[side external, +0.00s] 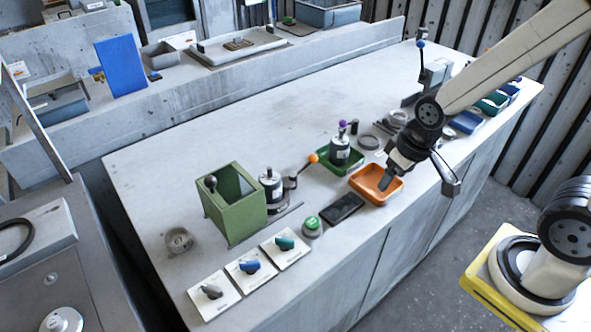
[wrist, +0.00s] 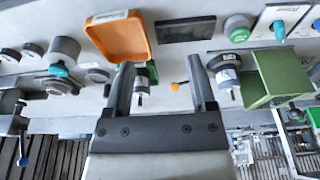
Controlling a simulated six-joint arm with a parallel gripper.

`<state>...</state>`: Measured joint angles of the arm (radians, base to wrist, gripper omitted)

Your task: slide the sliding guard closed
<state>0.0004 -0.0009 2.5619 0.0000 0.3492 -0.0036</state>
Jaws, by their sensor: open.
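The green sliding guard (side external: 226,217) is a box-like cover with a ball knob on a rod, at the left of the bench in the side view. A thin rail (side external: 287,215) runs along its front and extends to its right. A black-and-white cylinder (side external: 271,188) stands just right of the guard, outside it. In the wrist view the guard (wrist: 279,75) is at the right, beside the cylinder (wrist: 227,80). My gripper (side external: 418,185) is open and empty, near the orange tray and well right of the guard. Its two fingers are spread in the wrist view (wrist: 160,65).
The orange tray (side external: 367,181), green tray (side external: 325,165) with a second cylinder (side external: 340,150), orange-ball lever (side external: 313,158) and dark flat panel (side external: 342,209) lie between my gripper and the guard. A green button (side external: 312,224) and several switches stand in front. The bench's rear left is clear.

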